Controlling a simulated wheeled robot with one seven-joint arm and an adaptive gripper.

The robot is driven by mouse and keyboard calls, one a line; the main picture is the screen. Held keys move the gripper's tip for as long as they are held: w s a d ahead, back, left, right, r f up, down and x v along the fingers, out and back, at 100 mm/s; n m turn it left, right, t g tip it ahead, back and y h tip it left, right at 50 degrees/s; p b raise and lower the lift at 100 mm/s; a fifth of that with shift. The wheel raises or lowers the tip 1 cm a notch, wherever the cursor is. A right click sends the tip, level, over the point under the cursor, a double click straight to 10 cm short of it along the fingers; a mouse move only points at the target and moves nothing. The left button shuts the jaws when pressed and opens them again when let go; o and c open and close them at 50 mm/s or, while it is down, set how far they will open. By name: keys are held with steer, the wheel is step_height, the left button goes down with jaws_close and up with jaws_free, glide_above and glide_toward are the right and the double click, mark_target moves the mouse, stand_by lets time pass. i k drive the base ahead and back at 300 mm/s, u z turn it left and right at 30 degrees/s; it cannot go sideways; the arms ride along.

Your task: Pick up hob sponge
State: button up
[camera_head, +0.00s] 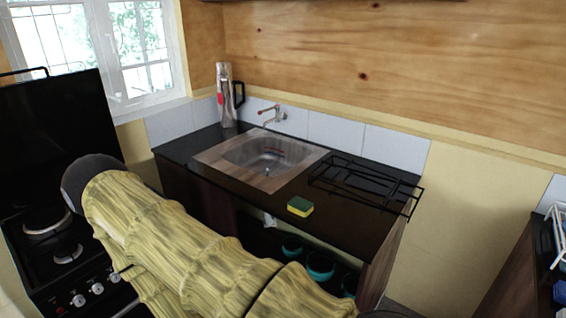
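A small sponge (299,207), yellow and green, lies on the dark countertop (333,226) near its front edge. It sits in front of the sink and to the left of a black wire rack. It is fully visible, and nothing touches it from above. My arm, with a yellow bamboo-like surface, crosses the lower left and middle of the view, in front of the counter and hob. My gripper does not show in this view. No other sponge can be seen, but my arm hides part of the hob area.
A metal sink (266,158) with a tap (272,115) is set in the counter. A black wire rack (366,184) overhangs the right edge. A bottle (224,95) stands at the back left. A black stove (60,235) is at the left. Teal pots (320,267) sit below the counter.

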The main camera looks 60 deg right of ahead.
mark_target(297, 205)
steer(key=i, duration=0.85)
steer(key=z, duration=1.8)
